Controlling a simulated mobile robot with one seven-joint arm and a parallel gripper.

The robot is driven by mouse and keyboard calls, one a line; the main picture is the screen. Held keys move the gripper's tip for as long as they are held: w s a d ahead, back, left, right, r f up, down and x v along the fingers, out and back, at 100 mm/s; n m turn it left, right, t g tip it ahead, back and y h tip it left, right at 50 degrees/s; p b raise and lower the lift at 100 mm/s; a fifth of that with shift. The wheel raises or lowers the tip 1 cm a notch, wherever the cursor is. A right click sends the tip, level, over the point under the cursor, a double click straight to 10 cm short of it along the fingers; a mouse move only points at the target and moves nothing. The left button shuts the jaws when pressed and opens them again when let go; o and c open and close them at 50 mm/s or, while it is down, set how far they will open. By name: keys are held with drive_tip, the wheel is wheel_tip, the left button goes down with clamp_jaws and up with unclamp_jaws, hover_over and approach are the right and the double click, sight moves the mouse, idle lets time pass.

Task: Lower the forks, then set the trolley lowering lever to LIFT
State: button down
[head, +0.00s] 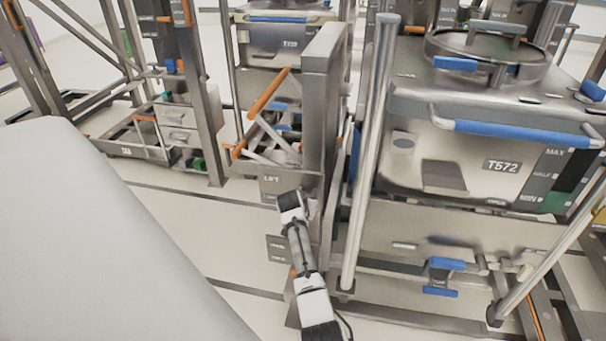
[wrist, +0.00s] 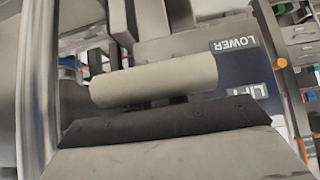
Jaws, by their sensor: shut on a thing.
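The trolley's lever plate (head: 272,181) reads LIFT in the head view, low on the grey upright post (head: 318,100). My gripper (head: 291,201) is at this plate, and its fingers are hard to make out there. In the wrist view, a pale cylindrical lever handle (wrist: 155,80) lies along a dark gripper finger (wrist: 160,122), and my gripper is shut on it. A dark label panel beside the handle reads LOWER (wrist: 235,43) and LIFT (wrist: 241,104). The handle's end lies between these two words. I cannot make out the forks or their height.
A steel bin marked T572 (head: 465,165) with a blue-gripped handle (head: 520,134) stands right of the post. Another bin (head: 287,42) stands behind. A frame with an orange bar (head: 268,92) is left of the post. Pale floor (head: 180,215) is open at left.

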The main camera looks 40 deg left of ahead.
drive_tip(key=shift+g+h+p, duration=0.45)
drive_tip(key=shift+g+h, duration=0.05)
drive_tip(key=shift+g, duration=0.3)
idle(2.1)
unclamp_jaws()
drive_tip(key=shift+w+a+r, duration=0.1)
drive_tip(key=shift+r, duration=0.35)
drive_tip(key=b+v, duration=0.1)
drive_tip(key=v, duration=1.2)
drive_tip(key=shift+s+r+b, duration=0.15)
drive_tip(key=shift+s+b, duration=0.15)
drive_tip(key=shift+b, duration=0.1)
